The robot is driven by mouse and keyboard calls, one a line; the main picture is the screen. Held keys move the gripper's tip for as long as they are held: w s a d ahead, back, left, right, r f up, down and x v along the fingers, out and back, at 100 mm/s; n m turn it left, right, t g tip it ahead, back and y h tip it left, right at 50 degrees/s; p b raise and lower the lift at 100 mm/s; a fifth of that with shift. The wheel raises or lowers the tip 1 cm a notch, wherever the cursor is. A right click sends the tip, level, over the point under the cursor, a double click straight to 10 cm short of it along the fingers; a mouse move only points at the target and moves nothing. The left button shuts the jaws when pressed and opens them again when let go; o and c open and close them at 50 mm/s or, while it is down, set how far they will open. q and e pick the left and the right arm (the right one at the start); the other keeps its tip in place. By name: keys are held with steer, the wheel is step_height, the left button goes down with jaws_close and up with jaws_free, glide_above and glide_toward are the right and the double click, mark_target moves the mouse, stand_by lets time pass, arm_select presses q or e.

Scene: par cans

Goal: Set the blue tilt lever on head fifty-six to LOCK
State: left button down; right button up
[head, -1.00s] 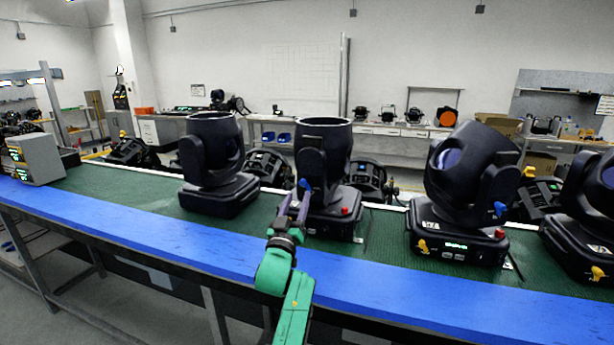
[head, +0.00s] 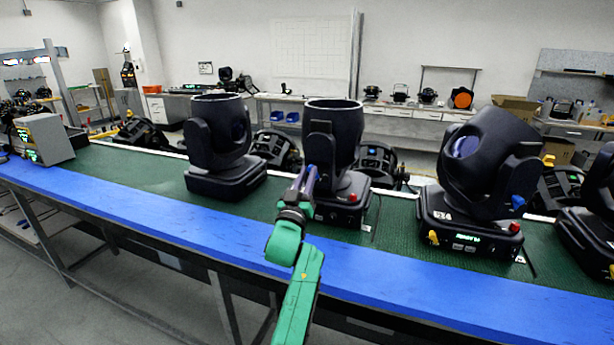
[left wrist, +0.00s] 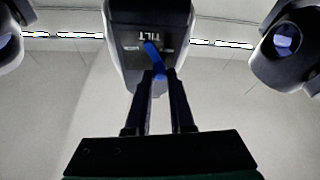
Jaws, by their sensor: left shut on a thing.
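A black moving-head light (head: 333,150) stands upright on the green bench mat, second from the left. My left gripper (head: 306,180) reaches up to the near side of its yoke. In the left wrist view the blue tilt lever (left wrist: 154,56) sits under the printed word TILT, slanting up to the left. My left gripper (left wrist: 159,78) is shut on the lever's lower end there. The small marks beside the lever are too blurred to read. The head's number is hidden behind my arm or not readable. My right gripper is not in view.
Another upright head (head: 217,145) stands to the left. A tilted head (head: 487,160) with a blue lever (head: 518,201) and a yellow lever (head: 433,238) stands to the right, and one more at the right edge. The blue bench edge (head: 150,212) is clear.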

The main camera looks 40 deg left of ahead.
arm_select(q)
steer(key=shift+m, duration=0.3)
steer(key=m+h, duration=0.1)
steer(key=m, duration=0.1)
steer(key=m+h, duration=0.1)
steer(key=m, duration=0.2)
steer(key=d+m+t+h, duration=0.1)
steer(key=m+h, duration=0.1)
steer(key=m, duration=0.1)
steer(key=shift+w+r+p, duration=0.2)
steer(key=shift+p, duration=0.2)
steer(key=m+h, duration=0.1)
steer(key=m, duration=0.1)
steer(key=m+h+p, duration=0.1)
steer(key=m, duration=0.2)
steer(key=d+m+h, duration=0.1)
steer(key=m+h, duration=0.1)
steer(key=shift+w+m+g+p, duration=0.2)
steer(key=shift+m+g+p, duration=0.1)
steer(key=shift+m+p, duration=0.1)
